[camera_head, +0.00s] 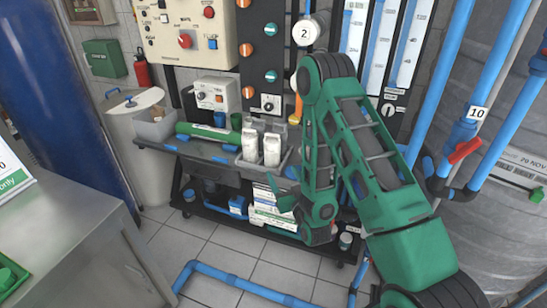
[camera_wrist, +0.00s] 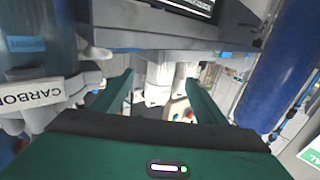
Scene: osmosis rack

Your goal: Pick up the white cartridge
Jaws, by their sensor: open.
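I cannot tell which one the task names. My gripper (camera_wrist: 160,80) is open, with its green fingers spread apart in the wrist view. White cylindrical shapes (camera_wrist: 158,84) show beyond and between the fingertips; I cannot tell whether they are these bottles. No contact shows. In the head view my gripper is low in front of the cart, partly hidden by my arm.
The dark cart (camera_head: 225,157) also carries a green cylinder (camera_head: 208,133). White boxes (camera_head: 272,207) sit on its lower shelf. Blue pipes (camera_head: 240,286) run along the floor. A grey bench (camera_head: 70,235) stands at left, and a large tank (camera_head: 490,230) at right.

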